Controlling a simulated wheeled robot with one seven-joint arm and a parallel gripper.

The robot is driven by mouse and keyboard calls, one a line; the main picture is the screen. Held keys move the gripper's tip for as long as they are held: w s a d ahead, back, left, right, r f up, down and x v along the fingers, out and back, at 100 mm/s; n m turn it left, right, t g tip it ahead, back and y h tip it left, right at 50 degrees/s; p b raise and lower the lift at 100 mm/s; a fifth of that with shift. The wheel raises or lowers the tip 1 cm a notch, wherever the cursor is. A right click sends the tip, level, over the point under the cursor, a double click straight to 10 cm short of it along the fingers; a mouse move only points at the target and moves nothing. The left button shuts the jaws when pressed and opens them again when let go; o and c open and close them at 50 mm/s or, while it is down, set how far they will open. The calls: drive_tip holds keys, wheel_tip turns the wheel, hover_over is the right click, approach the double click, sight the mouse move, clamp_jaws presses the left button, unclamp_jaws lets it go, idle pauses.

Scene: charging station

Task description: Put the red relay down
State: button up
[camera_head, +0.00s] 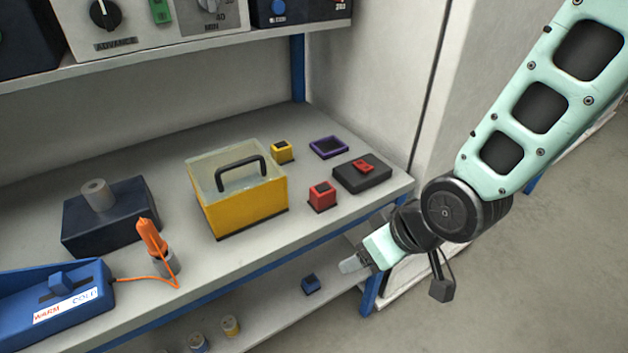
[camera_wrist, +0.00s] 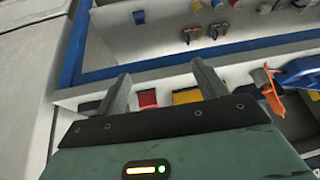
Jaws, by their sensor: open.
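A small red block (camera_head: 322,197), which looks like the red relay, sits upright on the upper work shelf (camera_head: 330,235) near its front edge, right of the yellow case. In the wrist view a red block (camera_wrist: 148,98) shows partly, low between my two fingers and beyond the gripper body. My gripper (camera_head: 352,264) is in front of the shelf's front edge, below and right of the red block and apart from it. In the wrist view my gripper (camera_wrist: 161,72) has its fingers spread with nothing between the tips.
A yellow case (camera_head: 245,205) with a black handle, a small yellow block (camera_head: 282,152), a purple frame (camera_head: 328,147) and a black box with a red top piece (camera_head: 362,177) stand nearby. A blue block (camera_head: 311,284) lies on the lower shelf. A blue post (camera_head: 372,290) is close to my gripper.

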drive_tip(key=w+t+y+p, duration=0.2)
drive_tip(key=w+t+p, duration=0.1)
drive_tip(key=w+p, duration=0.15)
drive_tip(key=m+t+y+b, duration=0.15)
drive_tip(key=t+b, duration=0.35)
drive_tip(key=b, duration=1)
approach(326, 192)
drive_tip(key=w+f, duration=0.1)
drive_tip(key=w, duration=0.1)
drive_tip(key=shift+w+a+f+n+p, duration=0.15)
drive_tip(key=shift+w+a+p, duration=0.05)
drive_tip(key=shift+w+a, duration=0.25)
drive_tip(key=shift+w+a+f+n+p, duration=0.15)
drive_tip(key=shift+w+a, duration=0.15)
drive_tip(key=shift+a, duration=0.25)
drive_tip(key=shift+x, duration=2.85)
drive_tip(key=c, duration=1.2)
